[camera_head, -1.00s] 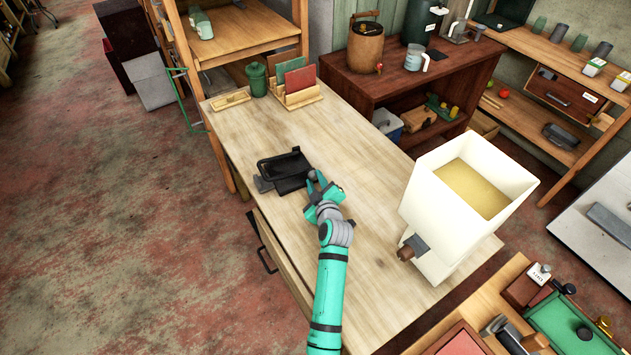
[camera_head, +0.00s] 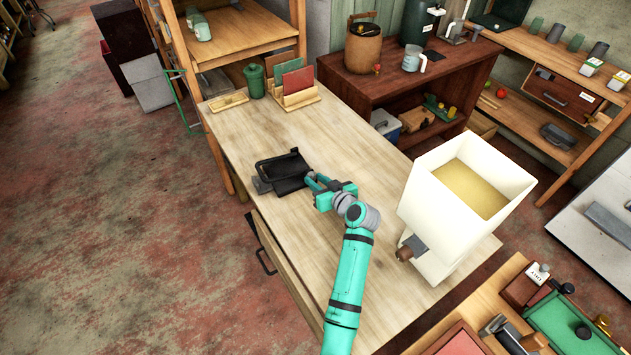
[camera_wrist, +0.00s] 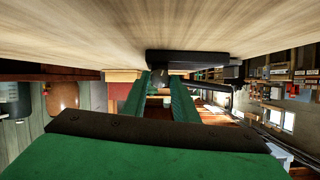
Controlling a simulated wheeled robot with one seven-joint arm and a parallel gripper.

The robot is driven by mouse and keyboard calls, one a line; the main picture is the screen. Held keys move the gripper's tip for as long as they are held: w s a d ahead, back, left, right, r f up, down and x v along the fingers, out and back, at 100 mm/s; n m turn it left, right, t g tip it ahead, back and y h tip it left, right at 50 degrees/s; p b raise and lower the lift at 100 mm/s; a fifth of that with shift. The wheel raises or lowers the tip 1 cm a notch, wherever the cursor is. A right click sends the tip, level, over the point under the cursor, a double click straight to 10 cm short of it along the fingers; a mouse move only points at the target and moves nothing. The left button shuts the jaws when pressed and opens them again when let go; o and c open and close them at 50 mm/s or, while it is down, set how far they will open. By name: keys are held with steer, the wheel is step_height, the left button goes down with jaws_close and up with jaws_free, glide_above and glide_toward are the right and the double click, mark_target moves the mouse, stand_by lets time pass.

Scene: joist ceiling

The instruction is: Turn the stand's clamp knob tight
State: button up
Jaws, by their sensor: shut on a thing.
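The black stand (camera_head: 283,171) lies low on the light wooden workbench, with a tray-like top and a grey foot at its left. In the head view, my gripper (camera_head: 312,178) reaches the stand's right side from the right. In the wrist view, the dark clamp knob (camera_wrist: 161,76) sits between my two green fingers, and the stand's black base (camera_wrist: 188,61) shows just behind it against the bench top. My gripper is shut on the knob. In the head view the fingers hide the knob, and I cannot see how tight it is.
On the workbench (camera_head: 350,150), a large cream hopper (camera_head: 430,215) stands to the right of my arm. A card rack (camera_head: 297,99), a green canister (camera_head: 255,81) and a small wooden tray (camera_head: 229,102) are at the far end. The bench between stand and rack is clear.

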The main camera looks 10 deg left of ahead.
steer(key=m, duration=0.1)
steer(key=m+g+y, duration=0.1)
steer(key=shift+w+d+m+y, duration=0.2)
steer(key=shift+d+m+y, duration=0.05)
steer(key=shift+m+y, duration=0.05)
steer(key=m+y, duration=0.1)
steer(key=m, duration=0.2)
steer(key=shift+w+d+f+g+y, duration=0.1)
steer(key=shift+g+y, duration=0.3)
stand_by(0.3)
steer(key=o, duration=0.8)
steer(key=shift+f, duration=0.1)
